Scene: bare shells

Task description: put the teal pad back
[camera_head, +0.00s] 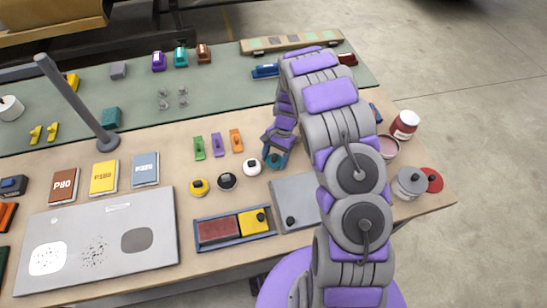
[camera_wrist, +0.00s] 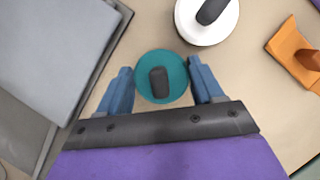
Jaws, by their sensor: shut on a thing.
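The teal pad (camera_wrist: 145,88) is a round disc with a dark knob, between my gripper's two blue fingers in the wrist view. My gripper (camera_wrist: 160,88) is shut on it. In the head view my gripper (camera_head: 276,156) is at the right end of a row of round pads, low over the tan bench top. The teal pad shows only partly there, under the fingers. I cannot tell whether it touches the bench. The white pad (camera_head: 252,167) is just left of it, then the black pad (camera_head: 227,181) and the yellow pad (camera_head: 199,187).
A grey plate (camera_head: 292,190) with a dark knob lies close in front of my gripper, beside a blue tray (camera_head: 234,237) holding a red block and a yellow block. Green, purple and orange (camera_head: 236,140) pieces stand behind the pads. Cans and jars (camera_head: 405,124) stand right of my arm.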

